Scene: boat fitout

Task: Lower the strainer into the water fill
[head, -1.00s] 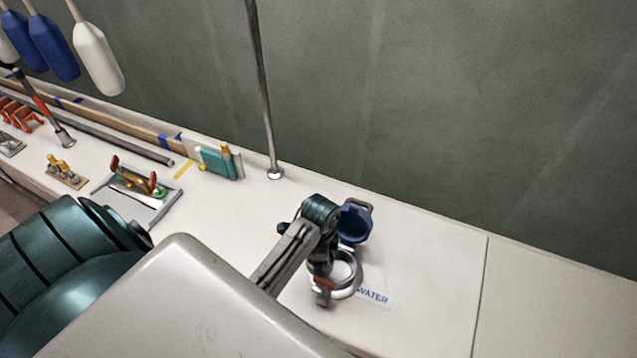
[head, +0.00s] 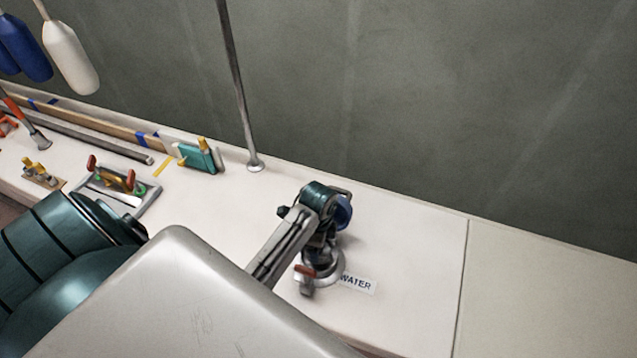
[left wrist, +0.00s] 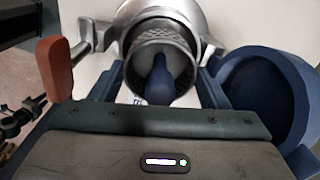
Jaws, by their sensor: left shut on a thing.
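The water fill (head: 327,272) is a shiny metal ring on the white deck, beside a "WATER" label (head: 357,284). Its blue cap (head: 344,210) stands open, partly behind my arm; it shows in full in the left wrist view (left wrist: 268,95). My left gripper (head: 322,248) is over the fill, pointing down. In the left wrist view, my left gripper (left wrist: 160,92) is shut on the strainer (left wrist: 158,48), a grey mesh cylinder with a blue piece in its middle. The strainer lines up with the fill's metal ring (left wrist: 165,10). I cannot tell how deep it sits.
A red-handled lever (left wrist: 56,68) is left of the fill, close to my gripper. A metal pole (head: 245,110) rises behind. A tray of tools (head: 118,190) and a teal block (head: 198,157) lie left. The deck right of the label is clear.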

